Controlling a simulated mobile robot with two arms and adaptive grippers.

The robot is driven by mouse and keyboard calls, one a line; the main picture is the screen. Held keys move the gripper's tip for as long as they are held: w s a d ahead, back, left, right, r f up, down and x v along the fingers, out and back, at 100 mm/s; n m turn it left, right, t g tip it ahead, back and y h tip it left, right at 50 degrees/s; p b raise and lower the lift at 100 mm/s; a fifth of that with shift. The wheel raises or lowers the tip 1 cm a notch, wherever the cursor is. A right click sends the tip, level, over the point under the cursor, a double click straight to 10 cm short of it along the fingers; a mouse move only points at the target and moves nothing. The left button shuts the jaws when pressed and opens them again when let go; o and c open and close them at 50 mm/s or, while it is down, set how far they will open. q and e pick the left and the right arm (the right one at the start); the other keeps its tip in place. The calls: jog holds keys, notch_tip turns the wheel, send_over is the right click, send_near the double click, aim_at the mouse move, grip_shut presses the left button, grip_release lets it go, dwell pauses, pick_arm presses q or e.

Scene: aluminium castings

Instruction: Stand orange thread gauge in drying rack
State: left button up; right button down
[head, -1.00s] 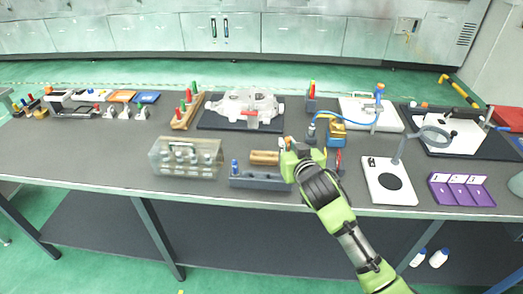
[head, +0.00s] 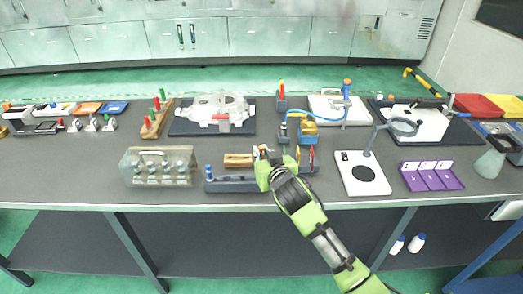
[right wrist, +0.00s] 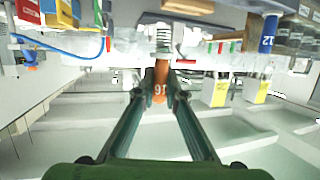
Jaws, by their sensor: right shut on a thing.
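My right gripper (head: 264,160) is shut on the orange thread gauge. In the right wrist view the gauge (right wrist: 161,85) sits between the two fingers, with its number 16 facing the camera and a metal threaded end beyond. In the head view the gripper hides most of it. The gripper shows over the long grey rack (head: 232,186) near the table's front edge. Whether the gauge touches the rack cannot be told. A blue gauge (head: 209,172) stands at the rack's left end; it also shows in the right wrist view (right wrist: 268,35). My left gripper is not in view.
A wooden-handled piece (head: 238,160) lies just behind the rack. A clear case (head: 158,168) stands to its left. A yellow and blue device (head: 308,130) with a hose is behind right, and a white stand (head: 362,175) is to the right.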

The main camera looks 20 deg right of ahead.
jog(key=shift+f+b, duration=0.9)
jog(key=shift+f, duration=0.95)
jog(key=shift+r+p, duration=0.1)
jog(key=shift+p, duration=0.65)
jog(key=shift+f+b, duration=1.2)
jog(key=shift+f, duration=0.75)
jog(key=c, duration=2)
grip_release()
jog(key=v, duration=1.2)
jog(key=shift+r, duration=0.1)
